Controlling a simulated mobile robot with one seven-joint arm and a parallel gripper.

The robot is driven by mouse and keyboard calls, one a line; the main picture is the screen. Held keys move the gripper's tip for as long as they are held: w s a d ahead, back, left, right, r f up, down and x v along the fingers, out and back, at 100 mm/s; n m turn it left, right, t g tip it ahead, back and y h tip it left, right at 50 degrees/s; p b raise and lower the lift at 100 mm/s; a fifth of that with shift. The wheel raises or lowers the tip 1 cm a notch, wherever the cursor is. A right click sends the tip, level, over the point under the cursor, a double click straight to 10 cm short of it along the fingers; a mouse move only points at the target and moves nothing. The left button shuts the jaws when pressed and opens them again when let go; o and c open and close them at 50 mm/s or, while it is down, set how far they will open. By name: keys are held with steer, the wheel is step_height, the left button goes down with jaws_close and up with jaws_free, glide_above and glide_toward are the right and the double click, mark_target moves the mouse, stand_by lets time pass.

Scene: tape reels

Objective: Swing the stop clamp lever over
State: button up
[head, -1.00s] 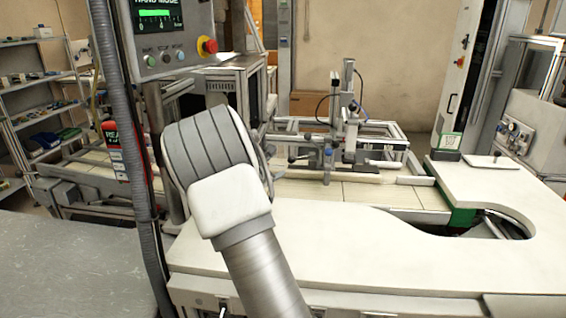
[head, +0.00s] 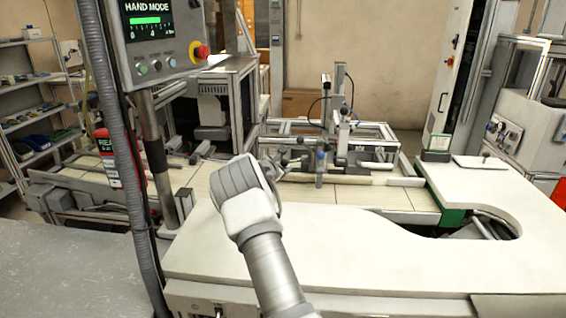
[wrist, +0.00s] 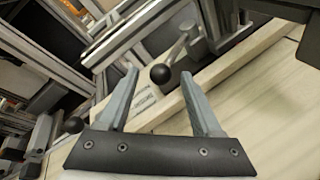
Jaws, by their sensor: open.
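In the wrist view, a lever with a black ball knob (wrist: 160,74) and a metal arm (wrist: 178,48) stands at the clamp by the metal rail. My gripper (wrist: 160,76) is open, with a grey finger on each side. The knob appears between the fingertips; I cannot tell whether it is between them in depth or just beyond, and neither finger is seen closed on it. In the head view, my wrist (head: 248,195) reaches toward the rail frame (head: 385,142) and hides most of the gripper.
A second black ball (wrist: 73,125) is at lower left in the wrist view. A pale bar (wrist: 215,72) runs beside the lever. In the head view, a control panel (head: 155,40) on a post stands left of my arm. The white worktop (head: 330,250) is clear.

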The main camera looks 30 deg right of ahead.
steer(key=shift+w+d+f, duration=0.2)
steer(key=shift+w+d, duration=0.15)
steer(key=shift+d, duration=0.1)
jaws_close()
stand_by(1.3)
